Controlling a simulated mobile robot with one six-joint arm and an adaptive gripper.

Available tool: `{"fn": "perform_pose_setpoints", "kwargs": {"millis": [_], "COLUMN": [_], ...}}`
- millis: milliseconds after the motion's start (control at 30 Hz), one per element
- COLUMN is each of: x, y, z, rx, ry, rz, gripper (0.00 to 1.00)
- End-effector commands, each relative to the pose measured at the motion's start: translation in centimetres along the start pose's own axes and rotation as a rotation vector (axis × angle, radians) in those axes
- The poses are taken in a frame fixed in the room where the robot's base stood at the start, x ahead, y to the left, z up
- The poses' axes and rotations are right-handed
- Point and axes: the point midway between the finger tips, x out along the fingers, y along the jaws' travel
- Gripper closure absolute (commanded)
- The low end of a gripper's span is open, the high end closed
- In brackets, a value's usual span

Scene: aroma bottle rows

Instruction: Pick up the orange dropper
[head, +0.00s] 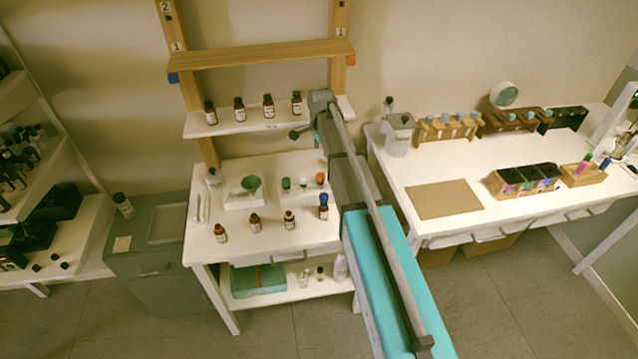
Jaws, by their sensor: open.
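A small orange-topped item (320,178), which looks like the orange dropper, stands upright at the back right of the small white table, beside my arm. A green-topped one (286,184) stands to its left in the same row. My gripper (296,133) is a small dark shape at the end of my arm, above the back of the table and just below the white shelf. It is open and apart from the dropper, up and to its left. The fingers are too small to make out clearly.
Several brown bottles (255,222) and a blue-capped bottle (323,206) stand at the front of the table (272,240). A green funnel (250,184) is at the back left. Several bottles line the white shelf (225,126). The right table (470,222) holds racks and boxes.

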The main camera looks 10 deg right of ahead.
Motion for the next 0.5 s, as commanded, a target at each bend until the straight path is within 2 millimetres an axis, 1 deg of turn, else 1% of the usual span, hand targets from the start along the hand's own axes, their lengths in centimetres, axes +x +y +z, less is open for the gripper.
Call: {"fn": "perform_pose_setpoints", "kwargs": {"millis": [367,500], "x": [0.11,0.60], "y": [0.00,-0.01], "z": [0.08,0.09], "rx": [0.001,0.000], "ry": [0.000,0.000], "rz": [0.000,0.000], "gripper": [0.17,0.17]}}
